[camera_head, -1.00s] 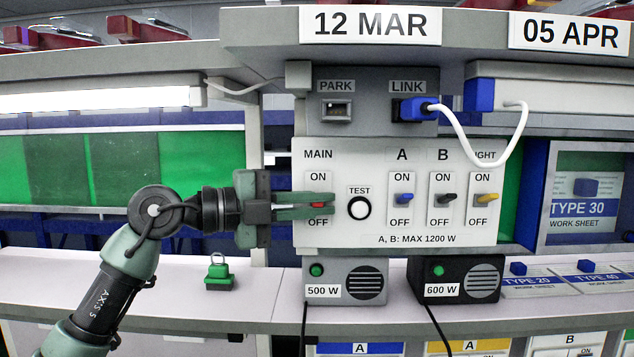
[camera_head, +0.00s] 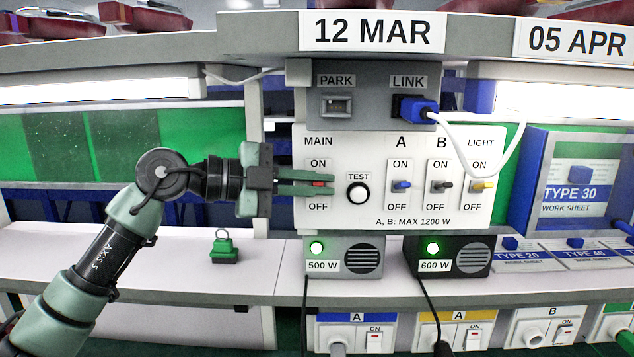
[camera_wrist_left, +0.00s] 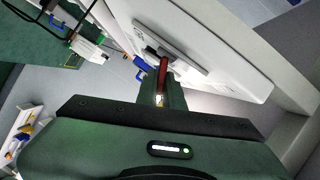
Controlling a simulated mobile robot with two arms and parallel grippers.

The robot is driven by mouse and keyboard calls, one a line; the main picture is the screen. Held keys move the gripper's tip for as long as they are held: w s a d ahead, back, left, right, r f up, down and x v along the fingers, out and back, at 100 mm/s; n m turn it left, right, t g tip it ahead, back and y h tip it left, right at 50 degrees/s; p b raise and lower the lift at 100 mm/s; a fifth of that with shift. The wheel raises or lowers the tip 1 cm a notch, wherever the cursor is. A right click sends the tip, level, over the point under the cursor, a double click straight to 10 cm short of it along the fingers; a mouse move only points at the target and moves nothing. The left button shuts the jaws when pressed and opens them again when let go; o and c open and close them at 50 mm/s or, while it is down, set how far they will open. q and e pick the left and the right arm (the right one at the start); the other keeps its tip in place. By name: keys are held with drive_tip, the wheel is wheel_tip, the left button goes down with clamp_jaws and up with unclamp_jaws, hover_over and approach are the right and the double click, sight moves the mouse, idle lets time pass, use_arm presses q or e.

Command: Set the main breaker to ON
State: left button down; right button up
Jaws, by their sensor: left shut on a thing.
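The main breaker (camera_head: 319,183) is a red lever at the left of the white switch panel (camera_head: 354,149), between the words ON and OFF. My left gripper (camera_head: 328,183) reaches in from the left and is shut on this lever. Its fingers cover much of the lever, which sits about midway between the labels. In the left wrist view, the red lever (camera_wrist_left: 163,74) stands out from the panel at the fingertips. My right gripper is in neither view.
Right of the main breaker are a round TEST button (camera_head: 358,193) and switches A (camera_head: 401,185), B (camera_head: 440,186) and LIGHT (camera_head: 482,186). Lit green lamps show on the 500 W box (camera_head: 345,262) and 600 W box (camera_head: 462,262). A green padlock-like object (camera_head: 224,250) stands on the bench.

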use_arm(q)
drive_tip(key=c, duration=1.5)
unclamp_jaws()
drive_tip(key=shift+c, duration=0.2)
drive_tip(key=b+v, duration=0.3)
drive_tip(key=v, duration=0.5)
drive_tip(key=shift+f, duration=0.1)
